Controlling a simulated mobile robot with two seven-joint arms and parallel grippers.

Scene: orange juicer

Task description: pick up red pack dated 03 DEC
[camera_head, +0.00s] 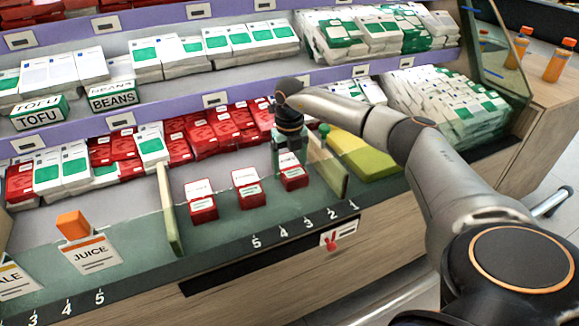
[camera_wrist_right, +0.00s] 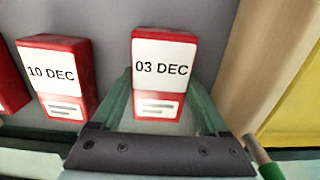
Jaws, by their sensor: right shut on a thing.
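The red pack dated 03 DEC (camera_wrist_right: 160,70) has a white label and stands upright between the green fingers of my right gripper (camera_wrist_right: 162,90) in the right wrist view. In the head view it is the rightmost of three front red packs (camera_head: 294,180), under my right gripper (camera_head: 290,160). The gripper is shut on this pack. Whether the pack's base touches the shelf is hard to tell. A red pack dated 10 DEC (camera_wrist_right: 57,75) stands apart to its left. My left gripper is out of view.
Two other red packs, a middle one (camera_head: 247,188) and a left one (camera_head: 201,200), stand in the same front bay. A wooden divider (camera_head: 330,170) and yellow packs (camera_head: 365,157) lie close to the right. Stacked red and white packs fill the shelf behind.

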